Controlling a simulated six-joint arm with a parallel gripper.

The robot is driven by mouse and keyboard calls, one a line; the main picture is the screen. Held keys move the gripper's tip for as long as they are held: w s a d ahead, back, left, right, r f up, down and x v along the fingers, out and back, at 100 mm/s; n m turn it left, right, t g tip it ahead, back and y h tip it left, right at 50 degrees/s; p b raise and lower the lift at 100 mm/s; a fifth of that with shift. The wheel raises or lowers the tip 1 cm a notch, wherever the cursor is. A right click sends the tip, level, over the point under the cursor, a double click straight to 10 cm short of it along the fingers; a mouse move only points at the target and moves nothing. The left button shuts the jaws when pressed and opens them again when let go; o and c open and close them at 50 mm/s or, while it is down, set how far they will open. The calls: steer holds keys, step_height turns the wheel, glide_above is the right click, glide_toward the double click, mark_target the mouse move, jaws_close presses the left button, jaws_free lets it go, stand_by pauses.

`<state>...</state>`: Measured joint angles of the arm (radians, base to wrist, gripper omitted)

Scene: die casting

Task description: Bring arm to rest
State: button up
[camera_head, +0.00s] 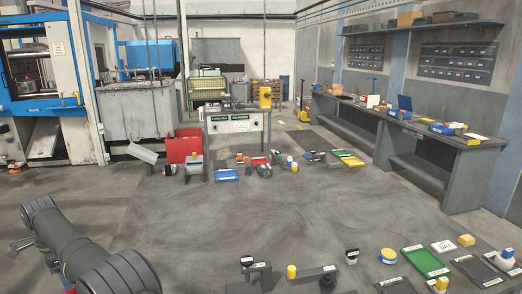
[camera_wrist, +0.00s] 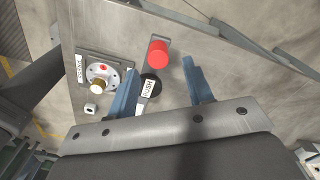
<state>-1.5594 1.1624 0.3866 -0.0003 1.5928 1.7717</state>
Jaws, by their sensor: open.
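My gripper (camera_wrist: 162,68) shows in the wrist view with its two blue fingers spread apart and nothing held between them. Beyond the fingers is a grey panel or tabletop with a red cylinder (camera_wrist: 158,53), a black round part and a white PUSH label (camera_wrist: 148,88). A white round fitting with a brass-coloured end (camera_wrist: 97,82) sits on a labelled plate left of the fingers. Whether the fingers touch any of these I cannot tell. In the head view, part of my dark grey arm is at the lower left; my gripper cannot be made out there.
In the head view, small parts and a green tray (camera_head: 425,262) lie along the front right. A blue tray (camera_head: 227,175) and a red bin (camera_head: 184,146) stand mid-floor. A long workbench (camera_head: 470,150) runs along the right. The central floor is clear. A blue-framed machine (camera_head: 85,60) stands left.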

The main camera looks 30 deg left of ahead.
step_height(320, 180, up, 8)
step_height(320, 180, down, 12)
steer(key=shift+s+d+f, duration=0.1)
steer(key=shift+s+f, duration=0.05)
steer(key=shift+s+d+n, duration=0.45)
steer(key=shift+d+n, duration=0.1)
steer(key=shift+n, duration=0.05)
stand_by(1.4)
steer(key=shift+w+a+m, duration=0.4)
steer(key=shift+a, duration=0.05)
steer(key=shift+w+a+r, duration=0.1)
steer(key=shift+r, duration=1.9)
steer(key=shift+w+a+r, duration=0.1)
steer(key=shift+r, duration=1.9)
steer(key=shift+r, duration=0.1)
